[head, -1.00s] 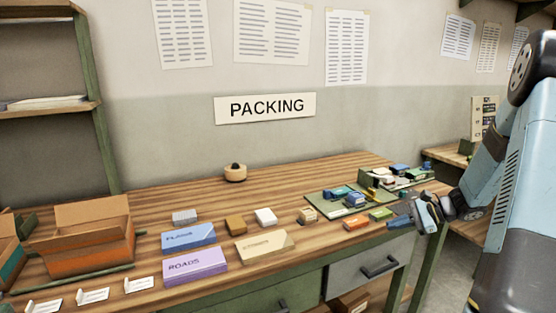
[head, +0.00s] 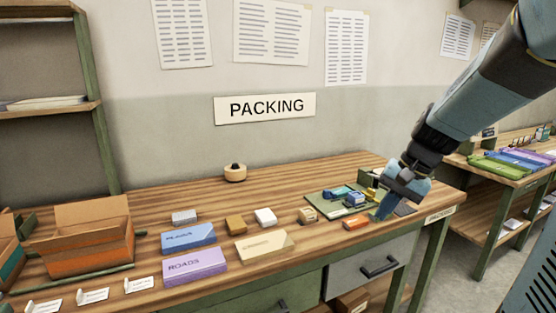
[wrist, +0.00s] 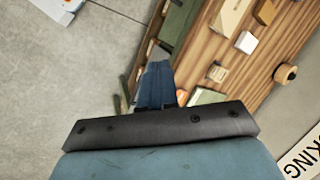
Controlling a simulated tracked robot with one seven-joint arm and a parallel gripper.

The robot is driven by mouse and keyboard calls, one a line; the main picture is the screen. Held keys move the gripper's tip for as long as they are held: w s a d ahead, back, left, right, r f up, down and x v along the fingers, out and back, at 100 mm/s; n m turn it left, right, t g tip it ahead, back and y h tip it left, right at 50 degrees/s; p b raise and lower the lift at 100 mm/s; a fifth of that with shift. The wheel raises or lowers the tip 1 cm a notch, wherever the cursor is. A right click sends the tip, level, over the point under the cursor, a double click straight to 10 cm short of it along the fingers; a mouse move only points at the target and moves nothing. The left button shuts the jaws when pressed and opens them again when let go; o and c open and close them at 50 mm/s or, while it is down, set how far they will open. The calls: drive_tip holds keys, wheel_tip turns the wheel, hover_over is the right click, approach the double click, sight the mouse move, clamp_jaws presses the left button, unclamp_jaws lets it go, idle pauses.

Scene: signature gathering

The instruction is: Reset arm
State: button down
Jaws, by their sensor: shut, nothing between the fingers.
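My arm reaches in from the upper right of the head view. My gripper (head: 384,212) points down above the right end of the packing table (head: 300,170), beside the green tray (head: 318,206) with small coloured blocks. Its blue fingers are shut with nothing between them. In the wrist view the shut fingers (wrist: 155,90) stand out over the table's edge, with grey floor to the left. The gripper hides part of the small things at the table's right end.
An orange block (head: 356,223) lies just left of the fingers. Blue (head: 188,238) and purple (head: 195,266) boxes and an open carton (head: 85,252) stand further left. Another bench (head: 510,170) with coloured trays is at the right, with floor between.

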drive_tip(key=s+r+n+t+h, duration=0.2)
drive_tip(key=s+r+n, duration=0.1)
drive_tip(key=s, duration=0.3)
drive_tip(key=s+r+n+t+h, duration=0.2)
drive_tip(key=s+r, duration=0.1)
drive_tip(key=s, duration=0.4)
drive_tip(key=shift+s+a+r+n, duration=0.15)
drive_tip(key=shift+a+r+n, duration=0.2)
drive_tip(key=shift+a+n, duration=0.05)
drive_tip(key=c, duration=1.8)
unclamp_jaws()
